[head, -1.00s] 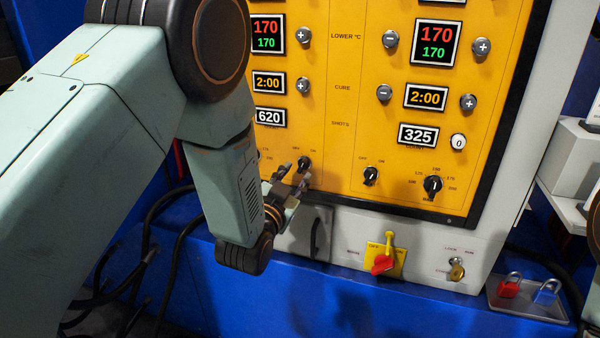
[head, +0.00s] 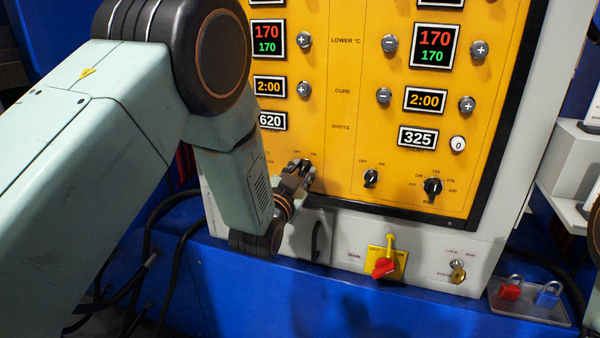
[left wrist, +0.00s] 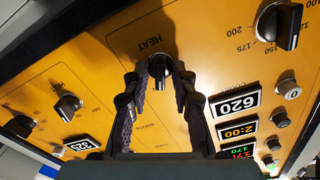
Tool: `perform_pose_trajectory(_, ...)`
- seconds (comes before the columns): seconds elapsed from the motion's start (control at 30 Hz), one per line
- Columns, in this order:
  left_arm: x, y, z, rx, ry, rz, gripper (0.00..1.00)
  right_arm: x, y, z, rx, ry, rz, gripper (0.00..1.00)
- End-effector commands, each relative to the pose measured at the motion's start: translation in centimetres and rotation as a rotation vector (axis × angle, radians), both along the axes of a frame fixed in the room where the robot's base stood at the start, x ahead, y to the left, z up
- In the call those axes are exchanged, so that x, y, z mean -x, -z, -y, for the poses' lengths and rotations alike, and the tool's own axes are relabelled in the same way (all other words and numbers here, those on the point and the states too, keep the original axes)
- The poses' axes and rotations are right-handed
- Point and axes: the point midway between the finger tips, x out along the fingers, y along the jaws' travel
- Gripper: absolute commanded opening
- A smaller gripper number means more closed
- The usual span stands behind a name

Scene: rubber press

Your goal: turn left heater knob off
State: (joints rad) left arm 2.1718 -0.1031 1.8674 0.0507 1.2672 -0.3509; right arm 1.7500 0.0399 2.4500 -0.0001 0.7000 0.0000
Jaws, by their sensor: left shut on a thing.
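The left heater knob (left wrist: 160,70) is a small black rotary knob below the word HEAT in the left wrist view. In the head view, the same knob (head: 304,163) shows at the bottom of the left control column, partly covered by my gripper. My left gripper (head: 303,172) reaches it from the lower left. In the left wrist view, the two dark fingers of my left gripper (left wrist: 160,75) are closed in on both sides of the knob. The fingers hide part of the knob, so its exact pointer angle is hard to tell. My right gripper is not in view.
A black temperature dial (left wrist: 279,24) is near the held knob. The right heater knob (head: 371,178) and right dial (head: 432,188) are farther right on the yellow panel. Below are a red switch (head: 384,268), a key switch (head: 457,271) and a padlock tray (head: 525,309).

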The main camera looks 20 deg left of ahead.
Motion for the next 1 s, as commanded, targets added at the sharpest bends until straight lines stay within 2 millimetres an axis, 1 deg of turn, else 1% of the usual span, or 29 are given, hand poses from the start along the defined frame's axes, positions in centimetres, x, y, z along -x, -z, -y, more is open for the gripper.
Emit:
perform_pose_trajectory(0.27, 0.0, 0.0, -0.2, 0.009, -0.004, -0.002, 0.00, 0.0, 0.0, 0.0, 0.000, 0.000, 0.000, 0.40)
perform_pose_trajectory(0.47, 0.0, 0.0, -0.2, 0.071, -0.005, -0.005, 0.00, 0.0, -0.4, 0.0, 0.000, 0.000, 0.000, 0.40)
perform_pose_trajectory(0.67, 0.0, 0.0, -0.2, 0.208, -0.005, -0.010, 0.00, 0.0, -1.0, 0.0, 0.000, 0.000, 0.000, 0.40)
perform_pose_trajectory(1.0, 0.0, 0.0, -0.1, 0.498, -0.004, -0.020, 0.00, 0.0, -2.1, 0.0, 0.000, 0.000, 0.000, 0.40)
